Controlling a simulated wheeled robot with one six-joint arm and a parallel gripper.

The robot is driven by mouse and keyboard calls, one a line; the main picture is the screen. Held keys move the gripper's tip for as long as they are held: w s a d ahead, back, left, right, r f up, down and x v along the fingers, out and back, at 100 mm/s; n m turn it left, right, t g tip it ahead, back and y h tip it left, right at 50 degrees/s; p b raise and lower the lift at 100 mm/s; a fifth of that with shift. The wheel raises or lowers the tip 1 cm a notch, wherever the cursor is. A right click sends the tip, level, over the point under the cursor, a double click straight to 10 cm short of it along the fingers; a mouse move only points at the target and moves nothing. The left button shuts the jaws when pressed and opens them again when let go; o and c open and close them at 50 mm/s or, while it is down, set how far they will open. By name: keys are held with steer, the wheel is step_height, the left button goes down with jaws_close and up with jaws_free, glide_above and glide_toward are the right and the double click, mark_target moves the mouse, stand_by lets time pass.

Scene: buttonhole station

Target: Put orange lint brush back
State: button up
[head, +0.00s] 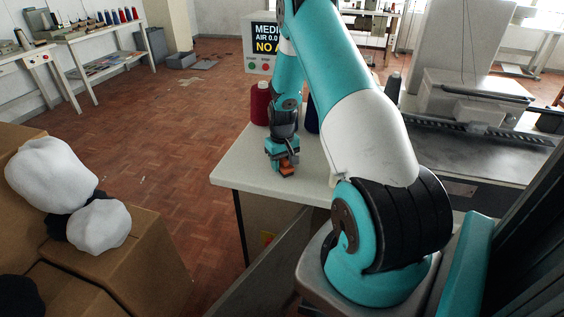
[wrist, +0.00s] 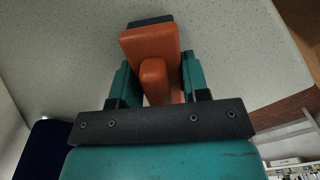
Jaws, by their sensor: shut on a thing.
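The orange lint brush (wrist: 152,42) shows in the wrist view between the two green fingers of my gripper (wrist: 157,80). My gripper is shut on it. The brush has a wide orange head with a dark edge at its far end. In the head view, the orange brush (head: 287,168) shows at the tip of my gripper (head: 283,160), low over the white tabletop (head: 232,168) near its front edge. I cannot tell whether the brush touches the tabletop.
A dark red thread cone (head: 260,104) stands on the table behind my gripper, and a dark blue cone (head: 312,116) is partly hidden by my arm. A sewing machine (head: 465,100) stands at the right. Cardboard boxes (head: 140,262) with white bundles are at the left.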

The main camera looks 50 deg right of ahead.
steer(key=o, duration=1)
steer(key=shift+f, duration=0.1)
step_height(320, 180, up, 12)
steer(key=shift+r+b, duration=0.2)
steer(key=shift+b, duration=0.3)
steer(key=s+a+r+n+t+y, duration=0.1)
steer(key=a+r+n, duration=0.35)
steer(key=a, duration=0.85)
steer(key=s+a+r+n+y, duration=0.1)
steer(key=s+a+r+n, duration=0.1)
steer(key=a+r, duration=0.9)
steer(key=s+a+n, duration=0.1)
steer(key=s+a, duration=0.4)
steer(key=a, duration=0.1)
steer(key=s+a+n+y, duration=0.1)
steer(key=s+a+n, duration=0.1)
steer(key=s+a, duration=0.3)
steer(key=s+a+r+n+g+y, duration=0.1)
steer(key=s+a+n, duration=0.1)
steer(key=s+a, duration=0.4)
steer(key=shift+s+a, duration=0.3)
steer(key=shift+s, duration=0.35)
